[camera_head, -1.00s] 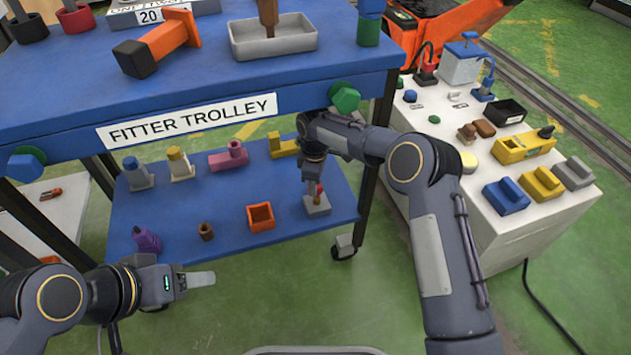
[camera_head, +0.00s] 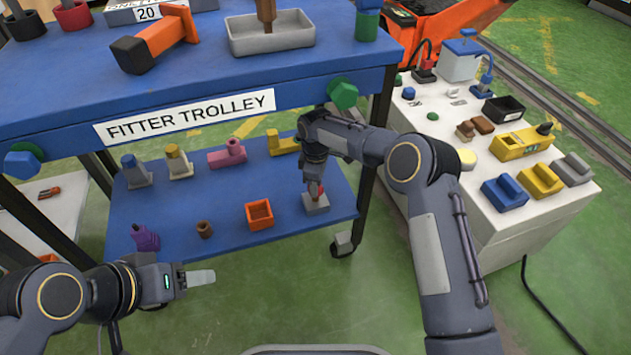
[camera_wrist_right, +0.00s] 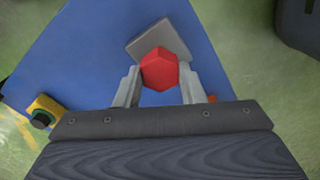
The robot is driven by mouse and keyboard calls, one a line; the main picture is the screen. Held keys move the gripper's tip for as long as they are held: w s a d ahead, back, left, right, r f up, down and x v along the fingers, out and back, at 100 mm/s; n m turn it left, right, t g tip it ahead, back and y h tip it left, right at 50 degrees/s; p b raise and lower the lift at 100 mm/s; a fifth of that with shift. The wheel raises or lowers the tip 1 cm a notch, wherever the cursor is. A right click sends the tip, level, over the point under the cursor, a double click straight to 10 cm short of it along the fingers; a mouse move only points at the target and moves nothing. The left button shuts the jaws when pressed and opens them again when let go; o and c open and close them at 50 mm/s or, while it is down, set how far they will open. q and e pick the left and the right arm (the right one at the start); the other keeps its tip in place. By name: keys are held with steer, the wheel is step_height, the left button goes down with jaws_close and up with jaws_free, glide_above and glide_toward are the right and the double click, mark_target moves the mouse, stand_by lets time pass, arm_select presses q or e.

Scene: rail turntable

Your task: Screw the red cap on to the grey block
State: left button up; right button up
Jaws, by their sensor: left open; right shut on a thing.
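The red cap (camera_wrist_right: 159,70) sits between the fingers of my right gripper (camera_wrist_right: 160,84), which is shut on it. The grey block (camera_wrist_right: 152,38) lies right under the cap on the trolley's lower shelf; whether the cap is seated on it I cannot tell. In the head view the grey block (camera_head: 316,205) stands near the shelf's right end, with my right gripper (camera_head: 316,189) above it and a bit of the red cap showing. My left gripper (camera_head: 200,278) is open and empty, in front of the shelf at the lower left.
The blue lower shelf (camera_head: 280,220) also holds an orange open box (camera_head: 260,214), a brown ring (camera_head: 204,229), a purple part (camera_head: 145,238) and several other fittings behind. The upper shelf (camera_head: 215,85) overhangs it. A white cabinet (camera_head: 520,235) stands at right.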

steer(key=shift+f+b, duration=0.6)
steer(key=shift+f, duration=0.85)
stand_by(0.7)
steer(key=o, duration=0.3)
steer(key=c, duration=0.3)
steer(key=m, duration=0.5)
steer(key=shift+p, duration=0.3)
steer(key=shift+c, duration=0.2)
steer(key=shift+m, duration=0.5)
steer(key=m, duration=0.6)
